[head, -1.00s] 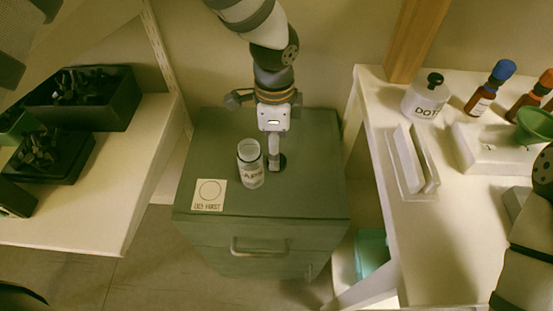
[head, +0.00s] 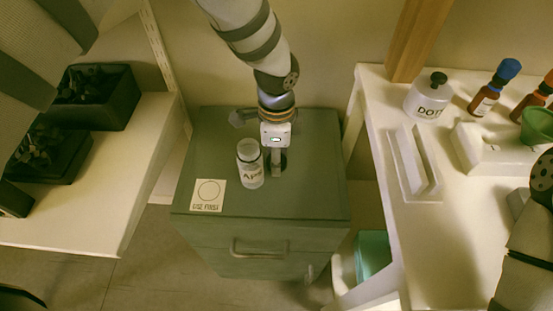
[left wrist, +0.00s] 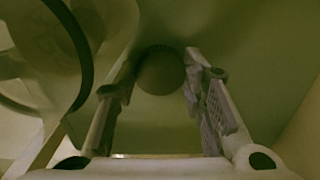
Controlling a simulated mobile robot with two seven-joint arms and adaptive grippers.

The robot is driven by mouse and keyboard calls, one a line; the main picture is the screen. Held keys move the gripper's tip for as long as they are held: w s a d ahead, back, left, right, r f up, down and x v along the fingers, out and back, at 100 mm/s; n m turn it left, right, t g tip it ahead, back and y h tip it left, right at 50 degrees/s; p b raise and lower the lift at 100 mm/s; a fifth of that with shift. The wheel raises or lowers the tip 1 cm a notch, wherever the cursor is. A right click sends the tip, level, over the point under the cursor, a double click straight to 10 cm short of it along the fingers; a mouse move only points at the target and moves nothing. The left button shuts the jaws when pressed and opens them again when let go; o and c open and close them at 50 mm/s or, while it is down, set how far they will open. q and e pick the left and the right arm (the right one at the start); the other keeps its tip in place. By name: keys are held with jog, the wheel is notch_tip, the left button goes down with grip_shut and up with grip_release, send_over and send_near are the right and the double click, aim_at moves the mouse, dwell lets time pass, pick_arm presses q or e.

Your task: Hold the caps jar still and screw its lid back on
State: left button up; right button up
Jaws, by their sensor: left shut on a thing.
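The caps jar (head: 250,169), clear with a pale label, stands upright and without its lid on the green cabinet top. My left gripper (head: 277,172) points down just right of the jar. It is shut on the dark round lid (head: 284,160), which is low by the cabinet top; I cannot tell whether it touches it. In the left wrist view the lid (left wrist: 160,72) lies between the two fingers, and the jar (left wrist: 40,50) shows large and blurred at the left. Nothing is holding the jar. My right gripper is out of view.
A card reading "USE FIRST" (head: 208,195) lies left of the jar. Dark trays (head: 95,98) stand on the left shelf. The right table holds a white labelled jar (head: 427,97), bottles (head: 492,88) and a white rack (head: 413,160). The cabinet's front is clear.

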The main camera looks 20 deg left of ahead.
pick_arm(q)
notch_tip(320, 180, up, 10)
jog(key=p, duration=0.1)
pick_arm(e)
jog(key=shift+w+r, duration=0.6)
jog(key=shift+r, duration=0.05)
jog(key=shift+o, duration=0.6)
